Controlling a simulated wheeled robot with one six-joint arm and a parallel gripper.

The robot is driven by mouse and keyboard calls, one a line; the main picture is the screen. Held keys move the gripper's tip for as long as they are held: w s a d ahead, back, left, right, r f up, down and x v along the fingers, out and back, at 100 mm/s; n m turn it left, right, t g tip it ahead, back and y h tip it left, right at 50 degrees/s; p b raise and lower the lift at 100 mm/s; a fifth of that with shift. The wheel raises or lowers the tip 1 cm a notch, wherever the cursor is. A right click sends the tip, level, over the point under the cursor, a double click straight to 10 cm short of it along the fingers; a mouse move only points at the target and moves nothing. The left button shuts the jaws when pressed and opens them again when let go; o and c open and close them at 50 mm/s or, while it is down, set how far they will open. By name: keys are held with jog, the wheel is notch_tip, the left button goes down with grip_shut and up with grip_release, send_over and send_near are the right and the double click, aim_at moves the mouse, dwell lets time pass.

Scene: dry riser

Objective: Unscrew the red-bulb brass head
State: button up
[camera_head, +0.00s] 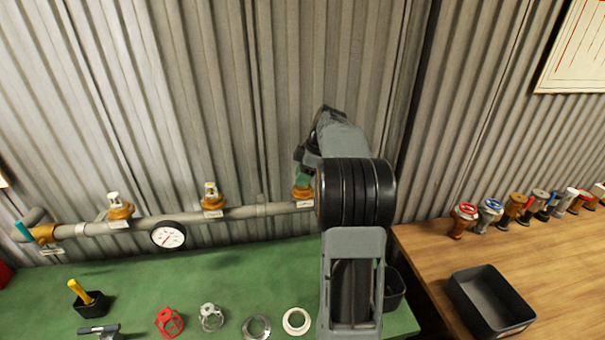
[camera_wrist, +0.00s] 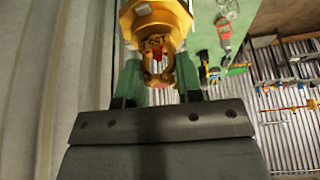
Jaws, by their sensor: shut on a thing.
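The red-bulb brass head (camera_wrist: 158,42) sits in a brass fitting on the pipe; its red bulb shows between the frame arms in the wrist view. My gripper (camera_wrist: 158,82) is shut on this head, with one green finger on either side. In the head view my gripper (camera_head: 304,180) is at the right end of the pipe (camera_head: 255,211), mostly hidden behind my arm. Only the brass base (camera_head: 302,193) of the gripped fitting shows below it there. Two other heads, one at the left (camera_head: 118,206) and one in the middle (camera_head: 212,197), stand upright on the pipe.
A pressure gauge (camera_head: 167,235) hangs on the pipe. Guards and rings lie along the green bench (camera_head: 230,270). A black bin (camera_head: 394,290) is beside my arm. On the wooden table (camera_head: 440,255), several heads stand in a row behind an empty black tray (camera_head: 492,300). Corrugated wall is close behind.

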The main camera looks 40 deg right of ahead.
jog(key=shift+r, duration=0.1)
jog(key=n+g+p, duration=0.1)
jog(key=n, duration=0.1)
jog(key=shift+r+n+p, duration=0.15)
jog(key=shift+n+p, duration=0.15)
jog(key=shift+n, duration=0.1)
jog(key=n+g+p, duration=0.1)
jog(key=n, duration=0.2)
jog(key=shift+y, duration=0.3)
jog(key=shift+f, duration=0.2)
jog(key=o, duration=1)
